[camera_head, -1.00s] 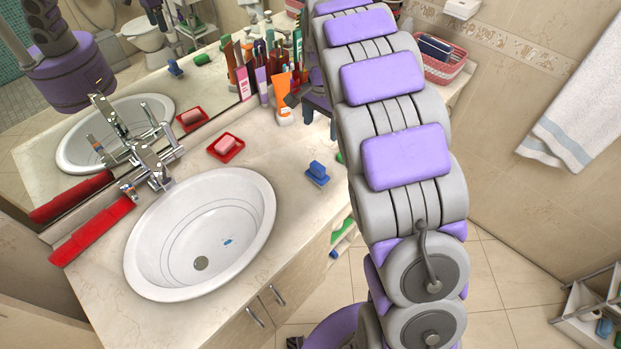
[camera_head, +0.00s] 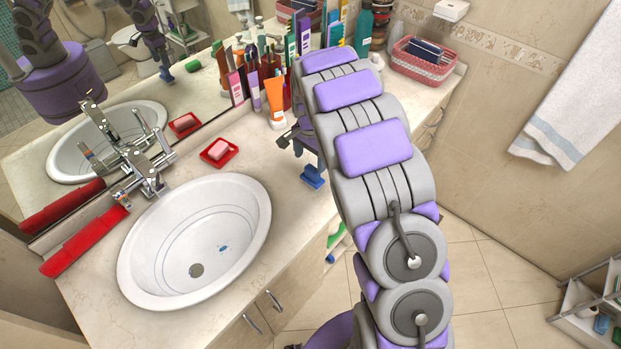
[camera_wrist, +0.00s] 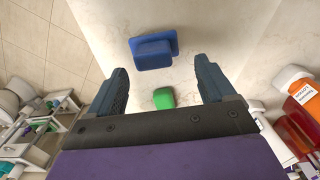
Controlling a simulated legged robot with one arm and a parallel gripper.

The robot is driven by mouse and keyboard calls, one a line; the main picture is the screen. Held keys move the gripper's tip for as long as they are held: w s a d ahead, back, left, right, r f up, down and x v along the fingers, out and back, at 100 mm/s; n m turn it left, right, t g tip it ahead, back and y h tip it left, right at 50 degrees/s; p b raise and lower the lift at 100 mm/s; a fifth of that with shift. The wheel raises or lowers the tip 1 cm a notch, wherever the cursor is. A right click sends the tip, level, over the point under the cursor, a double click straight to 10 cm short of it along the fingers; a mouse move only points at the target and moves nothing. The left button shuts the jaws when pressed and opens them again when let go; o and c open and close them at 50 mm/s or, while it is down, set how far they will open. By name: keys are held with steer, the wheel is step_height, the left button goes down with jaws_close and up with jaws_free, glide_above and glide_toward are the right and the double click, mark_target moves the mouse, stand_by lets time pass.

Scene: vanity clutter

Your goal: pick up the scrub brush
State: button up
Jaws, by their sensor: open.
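The scrub brush (camera_head: 312,177) is a small blue block with a raised handle on a flat base. It lies on the countertop to the right of the sink, beside my arm. In the wrist view the brush (camera_wrist: 153,52) is ahead of the fingers, roughly centred between them and slightly left. My gripper (camera_wrist: 162,66) is open and empty, with a dark finger on each side. In the head view my gripper (camera_head: 296,138) is partly hidden by my arm, close to the brush. The frames do not show clearly how high it is above the counter.
A green block (camera_wrist: 163,97) lies on the counter between the fingers in the wrist view. An orange tube (camera_head: 276,102) and several bottles stand behind my gripper. The sink (camera_head: 195,240), red soap dish (camera_head: 232,155) and pink basket (camera_head: 422,66) are around. Counter between sink and brush is clear.

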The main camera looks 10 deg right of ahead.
mark_target(312, 168)
steer(key=shift+s+d+f, duration=0.15)
steer(key=shift+f, duration=0.3)
steer(key=f, duration=0.3)
steer(key=shift+s+d+f+b, duration=0.2)
steer(key=shift+f+b, duration=0.05)
steer(key=shift+b, duration=0.1)
steer(key=shift+f, duration=0.4)
steer(key=shift+a, duration=0.15)
steer(key=shift+c, duration=0.4)
steer(key=shift+c, duration=0.7)
steer(key=c, duration=0.9)
steer(key=shift+r+p, duration=0.3)
steer(key=shift+r, duration=1.55)
steer(key=shift+c, duration=0.3)
steer(key=s+d+r, duration=0.1)
steer(key=s, duration=1.5)
steer(key=shift+d+r+p, duration=0.2)
steer(key=shift+d+p, duration=0.15)
steer(key=shift+p, duration=0.1)
